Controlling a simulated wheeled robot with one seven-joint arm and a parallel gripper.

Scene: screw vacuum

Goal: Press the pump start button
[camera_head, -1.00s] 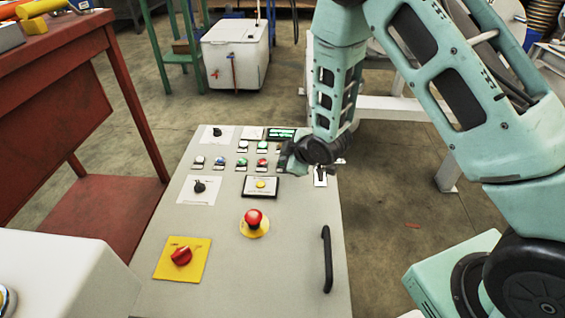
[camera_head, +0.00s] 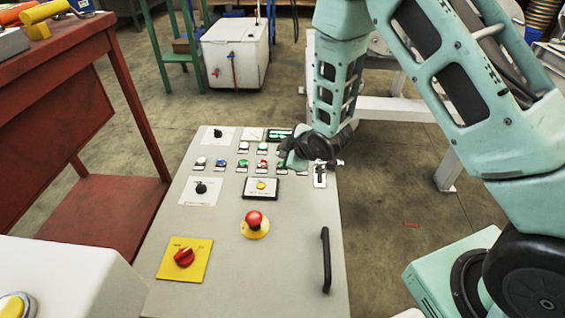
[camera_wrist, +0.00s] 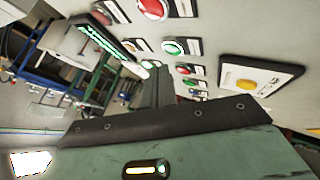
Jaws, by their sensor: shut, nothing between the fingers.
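The grey control panel (camera_head: 210,235) carries rows of small round buttons. A green button (camera_head: 242,162) and a red button (camera_head: 262,163) sit in the lower row, and another green button (camera_head: 263,146) is in the upper row. Their labels are too small to read, so I cannot tell which is the pump start button. My gripper (camera_head: 284,160) is shut and empty over the right end of the rows, hiding some buttons. I cannot tell whether it touches any. The wrist view shows a green button (camera_wrist: 173,46) and a red button (camera_wrist: 184,69) close by.
A red mushroom button (camera_head: 254,219), a yellow-plated red rotary switch (camera_head: 183,257) and a black handle (camera_head: 326,260) are lower on the panel. A framed yellow button (camera_head: 261,186) lies below the rows. A red table (camera_head: 60,90) stands left.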

